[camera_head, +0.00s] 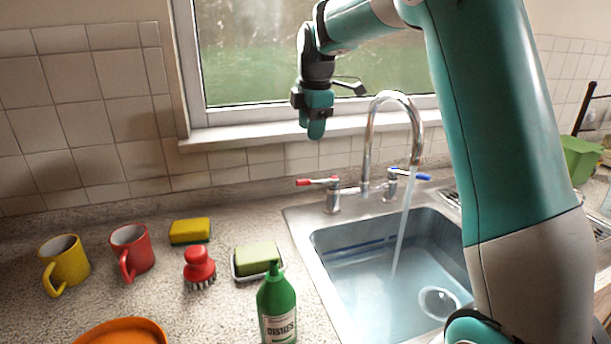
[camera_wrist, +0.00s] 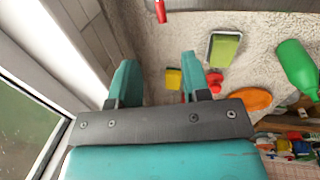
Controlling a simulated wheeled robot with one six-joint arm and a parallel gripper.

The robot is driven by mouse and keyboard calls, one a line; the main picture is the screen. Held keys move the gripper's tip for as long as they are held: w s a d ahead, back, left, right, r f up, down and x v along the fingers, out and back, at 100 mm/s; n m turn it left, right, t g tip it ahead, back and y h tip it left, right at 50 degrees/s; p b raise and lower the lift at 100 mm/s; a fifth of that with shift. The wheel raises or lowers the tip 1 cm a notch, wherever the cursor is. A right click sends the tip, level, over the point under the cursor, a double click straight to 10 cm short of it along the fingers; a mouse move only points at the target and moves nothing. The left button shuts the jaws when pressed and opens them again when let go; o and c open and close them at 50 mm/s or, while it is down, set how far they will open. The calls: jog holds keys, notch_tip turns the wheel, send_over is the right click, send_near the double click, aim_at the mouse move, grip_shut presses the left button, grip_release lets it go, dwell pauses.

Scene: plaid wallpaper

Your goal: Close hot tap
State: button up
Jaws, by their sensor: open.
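The hot tap's red handle (camera_head: 318,182) sits left of the chrome spout (camera_head: 368,140) behind the sink. Its lever points left. It also shows at the top edge of the wrist view (camera_wrist: 160,11), partly cut off. Water streams from the spout into the sink. The cold tap's blue handle (camera_head: 412,174) is on the right, with its lever pointing right. My gripper (camera_head: 316,132) points down in front of the window, above the red handle and apart from it. In the wrist view my gripper's two fingers (camera_wrist: 157,72) are spread, with nothing between them.
The sink (camera_head: 335,290) holds water and a round glass-like item (camera_head: 438,303). On the left counter are a yellow mug (camera_head: 66,262), red mug (camera_head: 133,250), sponge (camera_head: 190,231), red brush (camera_head: 199,267), soap dish (camera_head: 257,260) and green bottle (camera_head: 277,308). The window sill (camera_head: 240,136) is close behind my gripper.

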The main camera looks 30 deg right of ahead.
aim_at(305, 181)
jog(key=w+f, duration=0.1)
jog(key=f, duration=0.4)
jog(key=w+f, duration=0.1)
jog(key=f, duration=0.3)
jog(key=f+p, duration=0.1)
jog(key=f, duration=0.4)
jog(key=shift+w+d+f, duration=0.15)
jog(key=shift+w+f, duration=0.15)
jog(key=shift+w, duration=0.1)
grip_shut()
